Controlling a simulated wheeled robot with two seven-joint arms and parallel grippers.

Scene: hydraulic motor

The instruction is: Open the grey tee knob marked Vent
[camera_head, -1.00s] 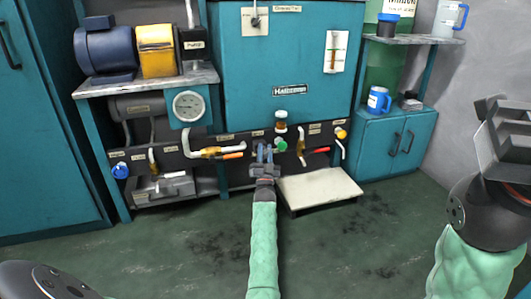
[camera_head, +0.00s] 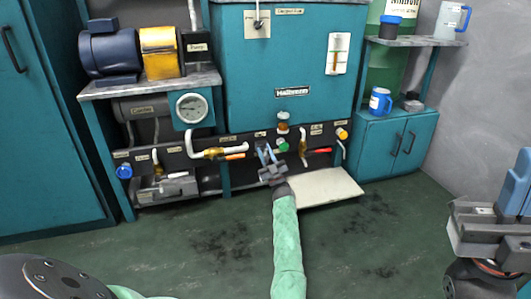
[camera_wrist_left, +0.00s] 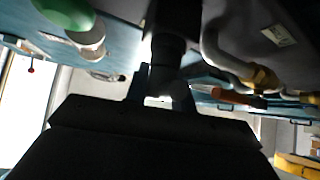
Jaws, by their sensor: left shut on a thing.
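My left gripper (camera_head: 266,155) is at the lower front of the teal unit, its blue fingers against the dark valve panel. It is shut on a small grey part, which I take to be the grey tee knob (camera_wrist_left: 162,76). The knob shows between the fingers in the left wrist view; in the head view the fingers mostly hide it. A small label above the fingers is too small to read. My right gripper (camera_head: 516,190) is at the right edge, far from the panel, partly cut off; its opening is unclear.
Close to the left gripper are a green knob (camera_head: 282,145), an orange-handled valve (camera_head: 233,157) on a white pipe to the left, and a red-handled valve (camera_head: 320,151) to the right. A low pale platform (camera_head: 327,188) stands below. The front floor is clear.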

